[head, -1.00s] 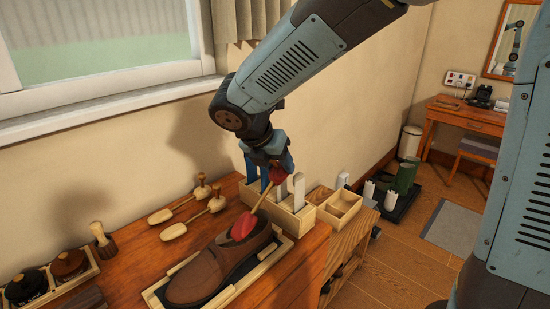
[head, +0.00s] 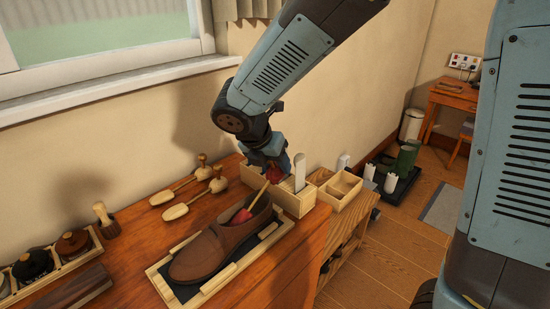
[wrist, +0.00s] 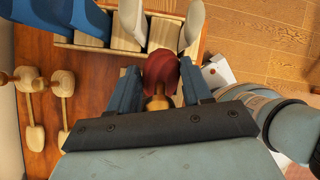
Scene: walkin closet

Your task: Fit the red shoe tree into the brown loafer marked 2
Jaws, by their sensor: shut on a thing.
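The brown loafer (head: 203,256) lies in a shallow wood-rimmed tray (head: 235,272) on the wooden bench, opening toward my gripper. I cannot read a number on it. The red shoe tree (head: 274,175) slants down from my gripper: its red toe part (head: 240,215) is partly inside the loafer's opening, and its thin wooden shaft rises out over the heel end. My gripper (head: 271,166) is shut on its red heel knob, above and behind the loafer. The wrist view shows the red knob (wrist: 161,68) between the two fingers (wrist: 160,85); the loafer cannot be made out there.
Wooden shoe trees (head: 190,205) lie on the bench at the left. Polish jars (head: 72,242) and a brush (head: 105,220) stand further left.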

